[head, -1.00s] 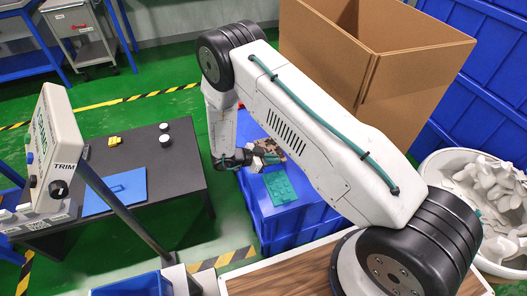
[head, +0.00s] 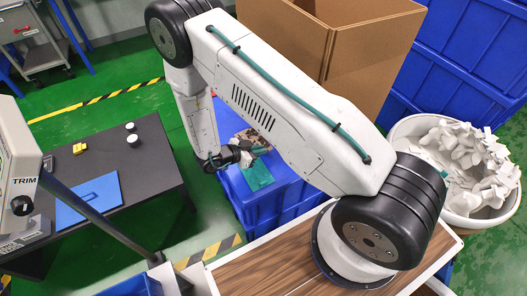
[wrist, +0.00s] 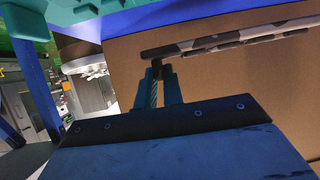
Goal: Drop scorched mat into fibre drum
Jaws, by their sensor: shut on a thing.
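The scorched mat (head: 256,139) is a mottled brown-and-dark sheet, partly hidden behind my arm in the head view. In the wrist view the mat (wrist: 230,40) shows nearly edge-on, a thin slab with dark and pale patches. My gripper (wrist: 158,72) is shut on its near edge; the gripper (head: 243,153) also shows in the head view, above a blue crate. I cannot tell for certain which container is the fibre drum. A tall, open brown cardboard container (head: 340,45) stands behind my arm, and a round white tub (head: 408,127) full of pale scraps stands at right.
A teal studded sheet (head: 258,176) lies on the blue crate (head: 262,212) below my gripper. A dark table (head: 140,170) at left bears a blue panel (head: 88,200) and small items. A TRIM control box (head: 15,165) stands at the left edge. Blue bins (head: 480,60) line the back right.

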